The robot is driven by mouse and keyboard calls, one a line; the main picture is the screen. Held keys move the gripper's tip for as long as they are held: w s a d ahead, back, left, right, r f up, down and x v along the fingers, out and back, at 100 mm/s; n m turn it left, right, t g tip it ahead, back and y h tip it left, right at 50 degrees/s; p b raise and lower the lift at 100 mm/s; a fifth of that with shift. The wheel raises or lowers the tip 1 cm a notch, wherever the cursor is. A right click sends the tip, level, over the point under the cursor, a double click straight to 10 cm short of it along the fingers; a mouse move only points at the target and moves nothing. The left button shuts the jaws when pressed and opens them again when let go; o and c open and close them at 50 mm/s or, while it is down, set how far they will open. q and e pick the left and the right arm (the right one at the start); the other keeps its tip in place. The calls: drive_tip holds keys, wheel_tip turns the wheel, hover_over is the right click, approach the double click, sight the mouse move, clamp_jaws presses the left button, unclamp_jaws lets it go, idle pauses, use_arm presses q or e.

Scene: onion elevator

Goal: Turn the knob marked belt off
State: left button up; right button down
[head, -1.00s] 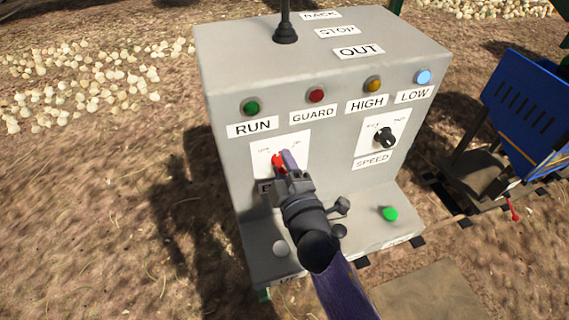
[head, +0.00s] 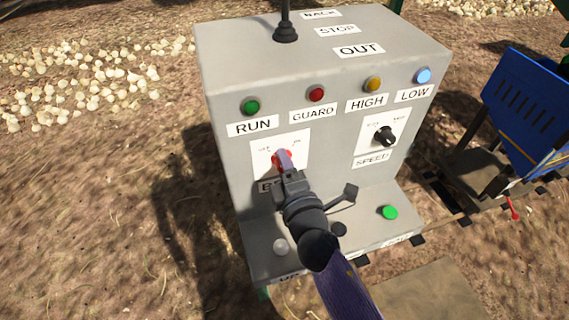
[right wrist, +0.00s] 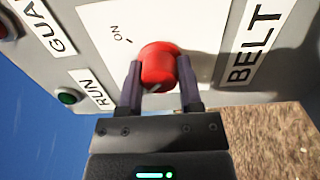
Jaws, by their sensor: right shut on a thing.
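The red belt knob (head: 277,161) sits on a white plate (head: 262,150) on the grey control box, under the RUN and GUARD lamps. My right gripper (head: 284,160) covers much of it in the head view. In the right wrist view, the two fingers of my right gripper (right wrist: 160,88) are on either side of the red knob (right wrist: 159,65), shut on it. The BELT label (right wrist: 255,42) and the ON mark show there; where the knob's pointer stands, I cannot tell. My left gripper is not in view.
A black SPEED knob (head: 384,136) is to the right on the same face. A green button (head: 389,212), a white button (head: 280,246) and a black lever stand on the lower ledge. A black stick (head: 285,30) rises from the top. A blue cart (head: 525,105) stands at right.

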drive_tip(key=shift+c, duration=1.3)
unclamp_jaws()
drive_tip(key=shift+s, duration=0.1)
drive_tip(key=v, duration=0.9)
drive_tip(key=shift+s+d, duration=0.15)
drive_tip(key=shift+s, duration=0.2)
